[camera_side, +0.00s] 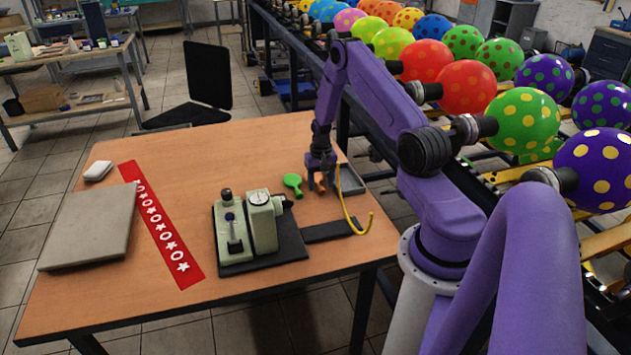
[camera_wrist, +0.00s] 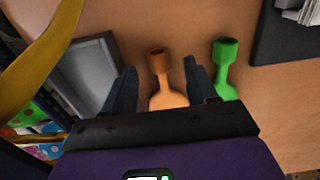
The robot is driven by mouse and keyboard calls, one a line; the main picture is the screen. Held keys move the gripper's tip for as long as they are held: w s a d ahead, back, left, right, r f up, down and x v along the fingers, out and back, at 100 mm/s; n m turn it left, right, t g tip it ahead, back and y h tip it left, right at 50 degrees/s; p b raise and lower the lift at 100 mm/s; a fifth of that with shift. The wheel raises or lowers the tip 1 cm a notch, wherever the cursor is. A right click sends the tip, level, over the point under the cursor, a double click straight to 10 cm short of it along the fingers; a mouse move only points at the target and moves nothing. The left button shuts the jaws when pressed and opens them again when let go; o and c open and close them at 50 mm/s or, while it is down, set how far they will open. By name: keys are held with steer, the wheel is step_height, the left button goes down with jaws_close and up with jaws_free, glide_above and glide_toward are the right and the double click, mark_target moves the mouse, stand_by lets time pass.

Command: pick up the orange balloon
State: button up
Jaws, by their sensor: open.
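The orange balloon (camera_wrist: 164,82) lies flat on the wooden table in the wrist view, its neck pointing away from my gripper and its lower part hidden behind the gripper body. My gripper (camera_wrist: 158,84) is open, with one dark finger on each side of the balloon and a gap to each. In the side view my gripper (camera_side: 321,186) points down close above the table, and only a small part of the orange balloon (camera_side: 320,181) shows beside the fingers. I cannot tell whether the fingertips touch the table.
A green balloon (camera_wrist: 225,72) lies close beside the right finger. A grey tray (camera_wrist: 92,72) sits to the left. A gauge device (camera_side: 259,222) on a dark base stands nearby. A yellow hose (camera_side: 352,215) hangs by my gripper. A red strip (camera_side: 160,228) and grey panel (camera_side: 91,224) lie further left.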

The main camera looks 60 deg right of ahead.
steer(key=shift+f, duration=0.8)
steer(key=c, duration=0.9)
